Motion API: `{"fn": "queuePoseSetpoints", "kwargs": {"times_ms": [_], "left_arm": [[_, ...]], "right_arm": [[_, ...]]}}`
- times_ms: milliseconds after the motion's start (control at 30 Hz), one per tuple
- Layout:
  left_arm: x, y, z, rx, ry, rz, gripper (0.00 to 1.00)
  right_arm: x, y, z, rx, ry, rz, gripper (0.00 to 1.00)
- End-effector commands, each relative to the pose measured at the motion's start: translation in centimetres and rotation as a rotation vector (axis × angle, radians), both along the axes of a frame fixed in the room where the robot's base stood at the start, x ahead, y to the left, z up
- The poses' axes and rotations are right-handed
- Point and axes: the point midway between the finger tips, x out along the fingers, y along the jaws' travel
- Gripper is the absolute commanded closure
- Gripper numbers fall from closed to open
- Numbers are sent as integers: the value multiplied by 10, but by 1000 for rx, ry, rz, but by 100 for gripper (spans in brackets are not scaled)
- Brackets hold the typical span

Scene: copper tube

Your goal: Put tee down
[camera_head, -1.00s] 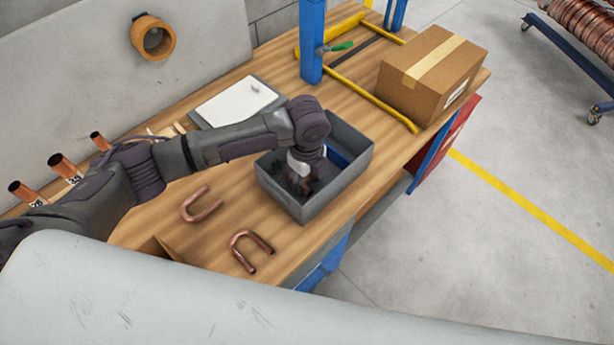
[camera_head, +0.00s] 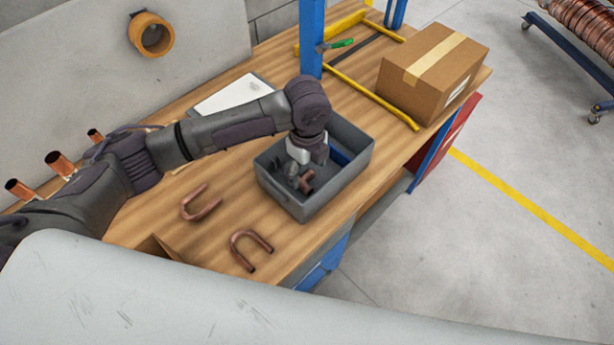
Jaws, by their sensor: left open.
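The copper tee (camera_head: 307,182) shows inside the grey bin (camera_head: 344,184) on the wooden bench, just below my left gripper's fingers. My left gripper (camera_head: 298,178) points down into the bin from above. Its jaws are open, and the tee is right beside the fingertips. I cannot tell whether they still touch it. The bin floor under the gripper is partly hidden by my arm and the bin wall. My right gripper is not in view.
Two copper U-bends (camera_head: 200,205) (camera_head: 250,250) lie on the bench left of the bin. A cardboard box (camera_head: 433,75) stands at the back right. A blue post (camera_head: 312,40) rises behind the bin. Copper pipe stubs (camera_head: 60,164) stand at the left.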

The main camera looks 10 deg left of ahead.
Motion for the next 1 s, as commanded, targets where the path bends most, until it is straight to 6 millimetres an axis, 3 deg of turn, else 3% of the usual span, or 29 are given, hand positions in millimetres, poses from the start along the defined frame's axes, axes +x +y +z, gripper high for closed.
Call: {"fn": "queuePoseSetpoints", "kwargs": {"times_ms": [200,400,600,1000], "left_arm": [[1,-1,47,-2,-6,-2,22],[1,0,77,0,-4,0,22],[0,0,86,1,1,1,22],[0,0,86,0,0,0,22]], "right_arm": [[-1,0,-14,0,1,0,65],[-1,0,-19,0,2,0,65],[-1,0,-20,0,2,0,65],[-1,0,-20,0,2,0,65]]}}
